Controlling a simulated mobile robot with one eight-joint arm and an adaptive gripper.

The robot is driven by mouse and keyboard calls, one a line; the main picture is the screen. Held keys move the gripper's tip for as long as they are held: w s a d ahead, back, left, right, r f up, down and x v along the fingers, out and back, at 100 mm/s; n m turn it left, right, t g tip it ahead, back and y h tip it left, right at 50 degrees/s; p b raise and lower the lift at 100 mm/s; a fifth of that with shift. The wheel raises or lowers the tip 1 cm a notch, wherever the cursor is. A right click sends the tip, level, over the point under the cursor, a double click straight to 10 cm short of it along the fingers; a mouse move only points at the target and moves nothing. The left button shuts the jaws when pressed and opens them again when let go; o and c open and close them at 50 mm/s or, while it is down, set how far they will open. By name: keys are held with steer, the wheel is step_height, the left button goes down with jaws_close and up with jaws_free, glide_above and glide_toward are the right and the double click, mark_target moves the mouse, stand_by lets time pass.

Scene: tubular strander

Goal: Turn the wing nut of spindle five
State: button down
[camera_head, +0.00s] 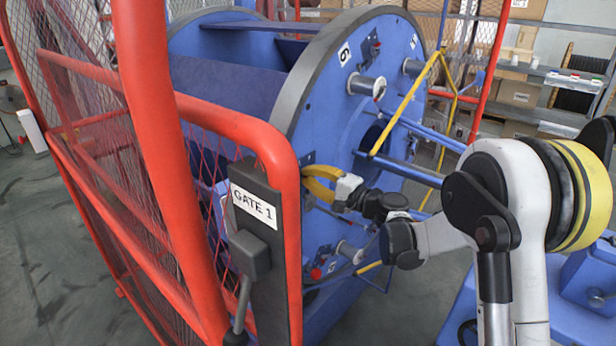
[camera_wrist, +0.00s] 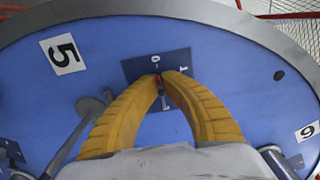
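A dark plate (camera_wrist: 133,68) with white marks 0 and 1 sits on the blue disc (camera_wrist: 230,60), right of the number 5 label (camera_wrist: 62,54). A small red wing nut (camera_wrist: 159,79) shows at the plate's middle, mostly hidden by the fingers. My gripper (camera_wrist: 164,76) has its two yellow fingertips drawn close together, one on each side of the wing nut. In the head view my gripper (camera_head: 308,178) reaches the disc's face near its left rim, just behind the gate post. The fingertips and the wing nut are hard to make out there.
The red mesh gate (camera_head: 270,140) with its GATE 1 latch post (camera_head: 262,255) stands close left of my gripper. Spindles, including one near label 6 (camera_head: 366,86), a yellow bar (camera_head: 405,100) and a blue shaft (camera_head: 400,170) stick out from the disc.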

stand_by(0.4)
steer(key=c, duration=1.6)
jaws_free()
steer(key=v, duration=1.2)
